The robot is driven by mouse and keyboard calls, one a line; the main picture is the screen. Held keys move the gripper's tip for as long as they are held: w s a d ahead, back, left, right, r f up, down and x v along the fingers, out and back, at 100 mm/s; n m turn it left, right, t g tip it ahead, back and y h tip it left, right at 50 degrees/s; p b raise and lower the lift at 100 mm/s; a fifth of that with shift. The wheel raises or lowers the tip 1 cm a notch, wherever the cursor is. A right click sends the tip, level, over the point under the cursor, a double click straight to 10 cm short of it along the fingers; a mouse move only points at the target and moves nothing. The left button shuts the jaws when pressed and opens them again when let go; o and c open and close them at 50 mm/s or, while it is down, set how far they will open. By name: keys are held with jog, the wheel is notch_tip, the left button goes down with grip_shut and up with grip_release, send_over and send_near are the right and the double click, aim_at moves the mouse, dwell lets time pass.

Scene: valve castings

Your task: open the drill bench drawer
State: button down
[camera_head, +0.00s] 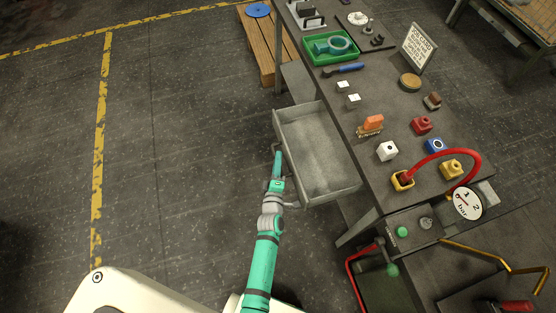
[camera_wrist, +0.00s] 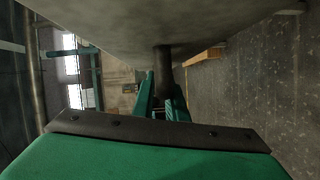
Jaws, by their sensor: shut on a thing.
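The drill bench drawer (camera_head: 318,152) is a grey metal box that stands pulled out from the left side of the bench (camera_head: 385,110). Its inside looks empty. My gripper (camera_head: 277,160) is at the drawer's front face, on the left. In the wrist view my gripper (camera_wrist: 163,98) has its green fingers on both sides of a dark bar, the drawer handle (camera_wrist: 163,62), and is shut on it. The drawer front (camera_wrist: 150,28) fills the top of the wrist view. The handle is mostly hidden by my gripper in the head view.
A wooden pallet (camera_head: 263,42) lies behind the drawer. The floor to the left is clear, with yellow lines (camera_head: 100,130).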

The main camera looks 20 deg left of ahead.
jog(key=c, duration=1.8)
grip_release()
jog(key=shift+o, duration=0.2)
jog(key=shift+s, duration=0.1)
jog(key=f+v, duration=0.1)
jog(key=v, duration=0.9)
jog(key=shift+s+d+r, duration=0.2)
jog(key=shift+s+r, duration=0.15)
jog(key=shift+r, duration=0.15)
jog(key=s+d+r+m+h, duration=0.1)
jog(key=s+d+r+m, duration=0.4)
jog(key=s, duration=0.3)
jog(key=s+d+r+m+h, duration=0.2)
jog(key=s+d+r+m, duration=0.3)
jog(key=s+r+m, duration=0.2)
jog(key=s+d+r+m+g+h, duration=0.1)
jog(key=s+d+r+m, duration=0.5)
jog(key=s, duration=0.4)
jog(key=shift+r+m+h, duration=0.3)
jog(key=shift+m, duration=0.2)
